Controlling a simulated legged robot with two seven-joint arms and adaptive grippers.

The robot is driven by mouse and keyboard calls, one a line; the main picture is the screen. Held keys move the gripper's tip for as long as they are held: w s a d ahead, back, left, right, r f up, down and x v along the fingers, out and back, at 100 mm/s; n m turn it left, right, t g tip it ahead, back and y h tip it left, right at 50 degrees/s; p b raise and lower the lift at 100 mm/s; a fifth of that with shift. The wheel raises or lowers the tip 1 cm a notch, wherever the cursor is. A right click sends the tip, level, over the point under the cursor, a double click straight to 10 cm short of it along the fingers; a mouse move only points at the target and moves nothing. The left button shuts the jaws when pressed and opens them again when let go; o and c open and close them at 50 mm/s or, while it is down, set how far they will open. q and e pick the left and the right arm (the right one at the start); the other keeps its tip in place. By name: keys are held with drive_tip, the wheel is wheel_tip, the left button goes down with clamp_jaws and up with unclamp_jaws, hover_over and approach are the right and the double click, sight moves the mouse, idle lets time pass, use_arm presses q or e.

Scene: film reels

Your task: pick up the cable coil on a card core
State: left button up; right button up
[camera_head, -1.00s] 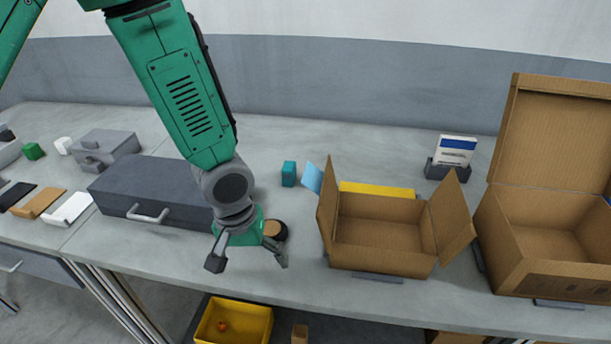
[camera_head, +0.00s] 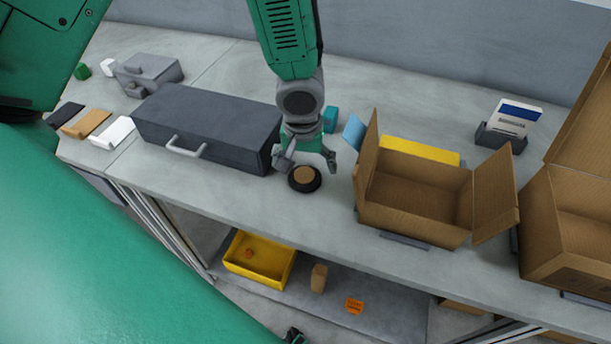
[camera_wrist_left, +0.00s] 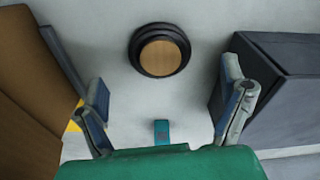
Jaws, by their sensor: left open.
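The cable coil (camera_head: 305,179) is a black ring around a round tan card core. It lies flat on the grey table, between the dark case and the open cardboard box. My left gripper (camera_head: 307,165) is open and empty just above and behind the coil. In the left wrist view the coil (camera_wrist_left: 159,50) lies ahead of the spread fingers (camera_wrist_left: 168,112), roughly centred between them and apart from both. My right gripper does not show clearly in any view.
The dark case (camera_head: 210,128) stands close left of the coil. The open cardboard box (camera_head: 415,200) stands to the right, with a blue card (camera_head: 354,131) and a teal block (camera_head: 330,119) nearby. A yellow bin (camera_head: 260,262) sits on the lower shelf. The table's front edge is near the coil.

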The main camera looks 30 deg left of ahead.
sight(304, 174)
use_arm(q)
drive_tip(key=f, duration=0.4)
drive_tip(key=shift+w+a, duration=0.3)
drive_tip(key=shift+a, duration=0.05)
drive_tip(key=shift+f, duration=0.3)
drive_tip(key=shift+d+r, duration=0.15)
drive_tip(key=shift+d, duration=0.2)
drive_tip(key=shift+c, duration=0.4)
drive_tip(key=c, duration=1.2)
drive_tip(key=shift+a, duration=0.15)
drive_tip(key=shift+c, duration=0.2)
